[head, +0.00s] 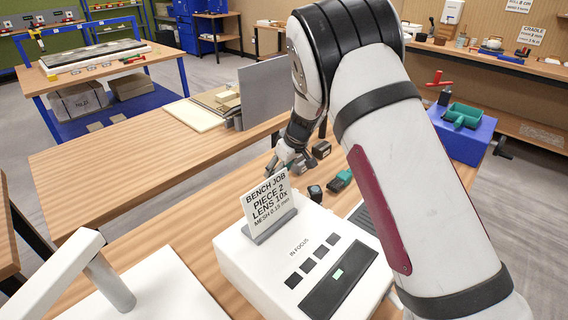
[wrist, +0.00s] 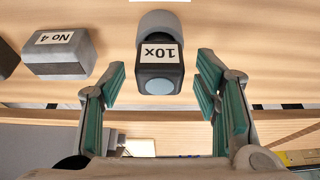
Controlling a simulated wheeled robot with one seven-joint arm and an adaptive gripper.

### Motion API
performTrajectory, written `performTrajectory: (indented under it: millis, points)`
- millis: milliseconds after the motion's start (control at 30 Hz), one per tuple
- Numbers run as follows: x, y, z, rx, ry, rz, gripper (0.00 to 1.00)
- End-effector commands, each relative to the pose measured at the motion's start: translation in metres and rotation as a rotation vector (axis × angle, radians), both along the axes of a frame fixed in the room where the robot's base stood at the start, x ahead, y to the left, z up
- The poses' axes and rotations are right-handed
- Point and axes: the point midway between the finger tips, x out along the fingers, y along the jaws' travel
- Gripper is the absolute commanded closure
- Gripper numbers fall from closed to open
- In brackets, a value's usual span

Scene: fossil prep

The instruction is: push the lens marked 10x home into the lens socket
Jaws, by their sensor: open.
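The lens marked 10x (wrist: 160,65) is a dark block with a pale blue round face and a white label that reads upside down in the wrist view. A grey rounded piece (wrist: 165,22) adjoins its far end; I cannot tell whether this is part of the lens or something behind it. My gripper (wrist: 162,92) is open, with its teal-padded fingers on either side of the lens's near end and gaps on both sides. In the head view my gripper (head: 288,162) is low over the bench and the lens cannot be made out. I cannot identify the lens socket.
A dark block marked No 4 (wrist: 62,52) lies left of the lens in the wrist view. On the bench (head: 200,225) stand a white instrument (head: 300,262) with a job card (head: 268,205), a small dark piece (head: 315,192) and a green item (head: 340,180). A grey panel (head: 265,90) stands behind.

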Motion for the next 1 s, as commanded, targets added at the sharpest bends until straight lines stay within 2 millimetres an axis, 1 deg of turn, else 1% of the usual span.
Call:
performTrajectory:
  millis: [300,333,367,400,467,500,567,600,633,667,700,767,1000]
  points:
    - [0.0011,0.0007,-0.0024,0.000,-0.001,0.000,0.43]
    - [0.0010,0.0006,-0.0023,0.000,-0.001,0.000,0.46]
    - [0.0010,0.0006,-0.0023,0.000,-0.001,0.000,0.52]
    - [0.0010,0.0006,-0.0023,0.000,-0.001,0.000,0.61]
    - [0.0010,0.0006,-0.0024,0.000,-0.001,0.000,0.75]
    - [0.0010,0.0005,-0.0023,0.000,-0.001,0.000,0.84]
    - [0.0010,0.0006,-0.0024,0.000,-0.001,0.000,0.96]
    - [0.0010,0.0005,-0.0023,0.000,-0.001,0.000,0.96]
    - [0.0010,0.0005,-0.0023,0.001,-0.001,0.000,0.70]
    - [0.0010,0.0005,-0.0023,-0.001,-0.001,0.000,0.76]
    - [0.0010,0.0005,-0.0023,0.000,0.000,0.000,0.85]
    - [0.0009,0.0005,-0.0024,0.000,0.000,0.000,0.99]
    - [0.0009,0.0005,-0.0019,0.000,0.000,0.000,1.00]
